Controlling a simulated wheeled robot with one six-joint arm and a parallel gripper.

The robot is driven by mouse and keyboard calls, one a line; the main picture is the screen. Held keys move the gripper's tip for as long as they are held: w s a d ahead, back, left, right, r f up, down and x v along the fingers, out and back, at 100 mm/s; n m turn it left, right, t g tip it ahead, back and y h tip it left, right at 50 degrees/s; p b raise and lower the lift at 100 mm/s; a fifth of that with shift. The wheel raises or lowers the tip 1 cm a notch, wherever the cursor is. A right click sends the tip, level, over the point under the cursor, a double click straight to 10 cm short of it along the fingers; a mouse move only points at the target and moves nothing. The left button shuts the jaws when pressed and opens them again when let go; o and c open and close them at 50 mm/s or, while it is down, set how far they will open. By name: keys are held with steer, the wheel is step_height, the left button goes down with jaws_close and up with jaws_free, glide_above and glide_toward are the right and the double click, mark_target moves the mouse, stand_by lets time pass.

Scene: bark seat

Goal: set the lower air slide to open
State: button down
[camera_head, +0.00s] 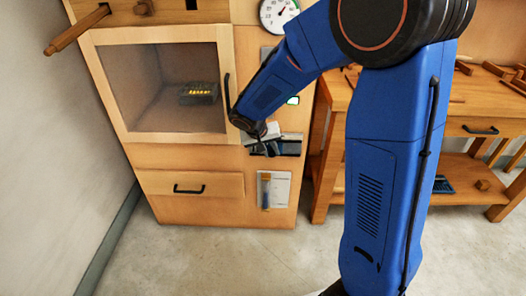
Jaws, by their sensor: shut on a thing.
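The lower air slide (289,147) appears as a dark strip on the front of the wooden cabinet, right of and below the glazed door. My gripper (268,148) is at the left part of this strip, shut on what seems to be the slide's grip. The wrist and gripper hide the left part of the slide, so its exact position and any markings cannot be read.
The cabinet's glazed door (160,137) is shut, with a dark box (198,93) glowing yellow behind it. A drawer (190,184) and a pale plate (273,190) sit below. A dial (278,14) is above. A workbench (480,125) stands right. The foreground floor is clear.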

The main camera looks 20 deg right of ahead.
steer(key=d, duration=0.1)
steer(key=s+d, duration=0.1)
steer(key=d, duration=0.3)
steer(key=shift+s, duration=0.25)
steer(key=c, duration=1.5)
jaws_free()
steer(key=shift+d, duration=0.1)
steer(key=shift+o, duration=0.2)
steer(key=v, duration=1.7)
steer(key=shift+s+r, duration=0.15)
steer(key=shift+r, duration=0.05)
steer(key=s+d+n+y, duration=0.1)
steer(key=s+d+y, duration=0.1)
steer(key=s, duration=1.1)
steer(key=s+d+n+t+y, duration=0.1)
steer(key=s+d+y, duration=0.1)
steer(key=s, duration=1.2)
steer(key=shift+d+f+n+t+y, duration=0.3)
steer(key=shift+d+f+n, duration=0.1)
steer(key=shift+d, duration=0.5)
